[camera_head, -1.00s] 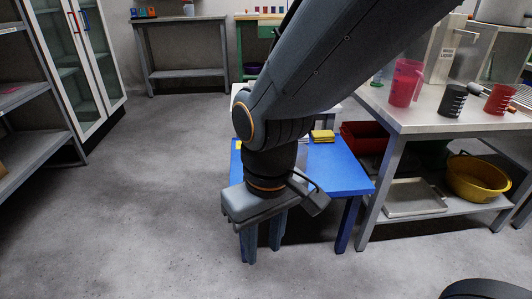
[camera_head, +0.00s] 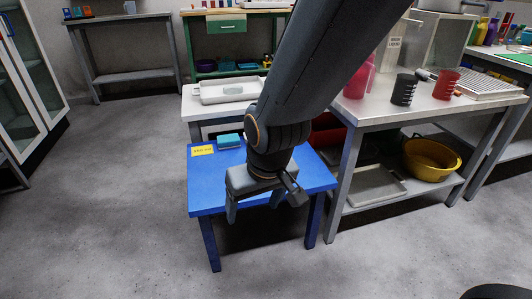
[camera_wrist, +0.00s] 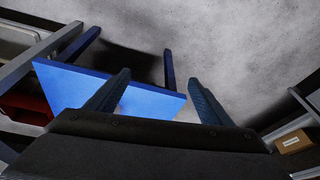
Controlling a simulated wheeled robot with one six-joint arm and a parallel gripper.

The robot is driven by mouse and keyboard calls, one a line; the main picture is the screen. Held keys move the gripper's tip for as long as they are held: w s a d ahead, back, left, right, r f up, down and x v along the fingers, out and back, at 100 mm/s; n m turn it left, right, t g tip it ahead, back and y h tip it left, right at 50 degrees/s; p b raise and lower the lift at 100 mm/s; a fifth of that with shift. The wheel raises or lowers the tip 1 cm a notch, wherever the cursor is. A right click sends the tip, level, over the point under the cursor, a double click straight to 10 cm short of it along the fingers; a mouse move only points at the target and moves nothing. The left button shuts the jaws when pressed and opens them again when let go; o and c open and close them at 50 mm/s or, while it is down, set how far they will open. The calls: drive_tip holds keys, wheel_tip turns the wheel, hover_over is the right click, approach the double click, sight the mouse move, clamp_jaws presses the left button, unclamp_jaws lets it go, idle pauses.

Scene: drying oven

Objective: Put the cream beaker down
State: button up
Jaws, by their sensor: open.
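My gripper (camera_head: 255,203) is above the front part of the blue table (camera_head: 207,192). Its two fingers point down and stand apart. In the wrist view my gripper (camera_wrist: 158,80) is open, with nothing between the fingers; the blue table (camera_wrist: 150,102) shows behind and between them. I cannot make out a cream beaker for sure. My arm hides part of the blue table top.
A turquoise block (camera_head: 229,141) and a yellow note (camera_head: 203,150) lie at the blue table's back left. A grey bench (camera_head: 385,112) at right holds a black beaker (camera_head: 403,90) and a red beaker (camera_head: 446,84). A white tray (camera_head: 228,90) lies behind. Floor at left is clear.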

drive_tip(key=w+a+f+m+t+y+p, duration=0.1)
drive_tip(key=w+a+f+t, duration=0.2)
drive_tip(key=w, duration=0.8)
drive_tip(key=w+a+f+t+y+p, duration=0.1)
drive_tip(key=w+f+t+y, duration=0.3)
drive_tip(key=w, duration=0.6)
drive_tip(key=w+d+t, duration=0.1)
drive_tip(key=d+t, duration=0.1)
drive_tip(key=w+d+f+t+h, duration=0.1)
drive_tip(key=w+t, duration=0.1)
drive_tip(key=t, duration=0.1)
drive_tip(key=w+d+f+m+t+h+b, duration=0.1)
drive_tip(key=w+d+t, duration=0.1)
drive_tip(key=shift+w+d+f+t, duration=0.1)
drive_tip(key=shift+d+f+t, duration=0.05)
drive_tip(key=shift+d+t, duration=0.15)
drive_tip(key=shift+r+b+x, duration=0.15)
drive_tip(key=shift+b+x, duration=0.35)
drive_tip(key=shift+x, duration=1.4)
drive_tip(key=shift+r+b+x, duration=0.1)
drive_tip(key=shift+b+x, duration=0.35)
drive_tip(key=shift+x, duration=1.45)
drive_tip(key=shift+a, duration=0.15)
drive_tip(key=c, duration=1.2)
